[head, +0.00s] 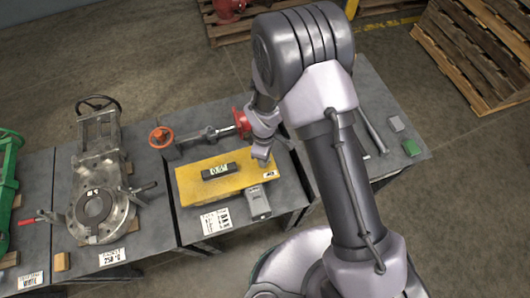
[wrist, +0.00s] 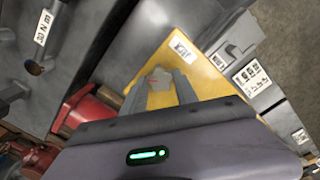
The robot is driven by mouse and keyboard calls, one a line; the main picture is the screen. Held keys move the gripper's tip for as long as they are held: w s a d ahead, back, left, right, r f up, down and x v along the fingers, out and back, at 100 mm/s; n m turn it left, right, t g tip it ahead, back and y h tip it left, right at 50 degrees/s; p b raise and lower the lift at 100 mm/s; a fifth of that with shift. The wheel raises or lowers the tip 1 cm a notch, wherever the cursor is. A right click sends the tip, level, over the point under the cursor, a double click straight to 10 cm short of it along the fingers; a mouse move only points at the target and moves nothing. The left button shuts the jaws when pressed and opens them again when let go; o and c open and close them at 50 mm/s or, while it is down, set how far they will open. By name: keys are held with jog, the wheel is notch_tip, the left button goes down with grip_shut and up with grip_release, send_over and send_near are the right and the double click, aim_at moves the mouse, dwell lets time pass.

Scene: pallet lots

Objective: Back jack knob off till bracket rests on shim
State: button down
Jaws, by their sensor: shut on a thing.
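A yellow plate-like body (head: 190,187), which I take to be the bracket, lies on the middle grey table. My gripper (head: 263,161) is at its right end, pointing down. In the wrist view my gripper (wrist: 160,88) has its two grey fingers on either side of a small grey piece (wrist: 160,76), which looks like the jack knob, with the yellow surface (wrist: 203,75) behind it. The fingers are shut on this piece. I cannot make out the shim or any gap under the bracket; my gripper and the steep view hide that.
A black labelled block (head: 219,171) lies on the yellow surface. A grey box (head: 257,203) stands at its front edge.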

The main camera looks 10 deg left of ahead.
jog(key=n+p, duration=0.2)
jog(key=n, duration=0.2)
jog(key=shift+r+n, duration=0.15)
jog(key=shift+n, duration=0.15)
jog(key=n+p, duration=0.2)
jog(key=n, duration=0.3)
jog(key=shift+n, duration=0.3)
jog(key=n+p, duration=0.2)
jog(key=n, duration=0.2)
jog(key=n+p, duration=0.1)
jog(key=n, duration=0.4)
jog(key=shift+n, duration=0.3)
jog(key=c, duration=0.9)
grip_release()
jog(key=shift+c, duration=0.2)
